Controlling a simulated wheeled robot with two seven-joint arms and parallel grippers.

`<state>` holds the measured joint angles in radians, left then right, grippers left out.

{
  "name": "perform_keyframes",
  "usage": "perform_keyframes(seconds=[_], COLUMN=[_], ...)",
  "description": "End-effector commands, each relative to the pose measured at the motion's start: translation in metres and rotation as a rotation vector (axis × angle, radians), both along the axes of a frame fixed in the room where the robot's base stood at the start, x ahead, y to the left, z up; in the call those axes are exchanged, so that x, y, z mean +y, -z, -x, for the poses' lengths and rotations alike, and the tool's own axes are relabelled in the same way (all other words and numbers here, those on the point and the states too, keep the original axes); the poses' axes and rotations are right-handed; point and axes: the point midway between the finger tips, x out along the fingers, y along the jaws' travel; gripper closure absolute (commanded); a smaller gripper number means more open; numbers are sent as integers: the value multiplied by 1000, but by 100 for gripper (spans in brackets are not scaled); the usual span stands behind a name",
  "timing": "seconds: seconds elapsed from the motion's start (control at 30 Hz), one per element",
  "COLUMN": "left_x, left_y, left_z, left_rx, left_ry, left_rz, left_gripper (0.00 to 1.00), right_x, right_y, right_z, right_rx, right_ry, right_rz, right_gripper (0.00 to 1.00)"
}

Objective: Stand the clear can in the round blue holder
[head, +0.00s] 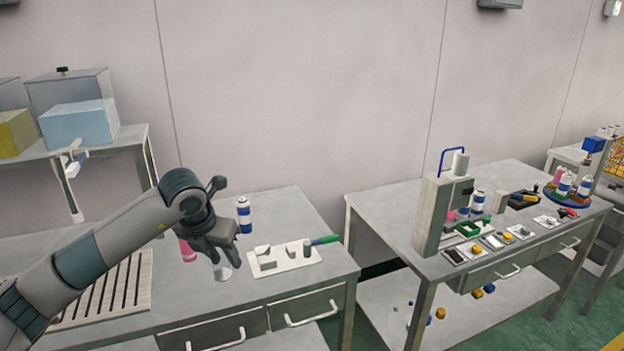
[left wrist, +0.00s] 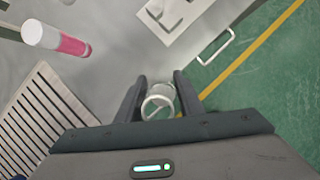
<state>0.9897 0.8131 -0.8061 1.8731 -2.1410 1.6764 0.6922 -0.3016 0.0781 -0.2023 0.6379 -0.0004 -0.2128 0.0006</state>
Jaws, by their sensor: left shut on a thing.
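My left gripper (head: 222,258) is above the left bench, near its front edge, pointing down. It is shut on a clear can (head: 223,273), which shows below the fingers. In the left wrist view the can (left wrist: 158,102) sits between the two fingers (left wrist: 158,98), seen from its round end. A round blue holder (head: 551,197) stands on the right bench toward its far right, with several cans and small coloured parts on it. The gripper and can are far to the left of it. My right gripper is not in view.
A pink can (head: 187,252) and a blue-and-white can (head: 244,214) stand on the left bench. A white board (head: 284,263) with tools lies right of the gripper, a slatted rack (head: 108,290) left. A grey press (head: 428,215) stands on the right bench. A gap separates the benches.

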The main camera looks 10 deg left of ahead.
Motion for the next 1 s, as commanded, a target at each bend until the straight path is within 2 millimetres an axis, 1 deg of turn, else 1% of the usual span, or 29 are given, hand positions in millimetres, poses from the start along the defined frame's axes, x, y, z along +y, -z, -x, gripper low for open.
perform_keyframes(seconds=[0.17,0.27,0.37,0.7,1.0], left_x=[-4,-9,-16,-46,-68], left_y=[2,4,8,19,27], left_z=[3,8,14,45,75], left_rx=[0,1,1,0,-1], left_ry=[55,129,237,741,1207], left_rz=[0,0,0,3,4], left_gripper=[88,88,88,88,88], right_x=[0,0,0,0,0], right_y=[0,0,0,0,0], right_z=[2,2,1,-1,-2], right_rx=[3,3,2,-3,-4], right_ry=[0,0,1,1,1], right_rz=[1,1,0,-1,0], right_gripper=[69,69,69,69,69])
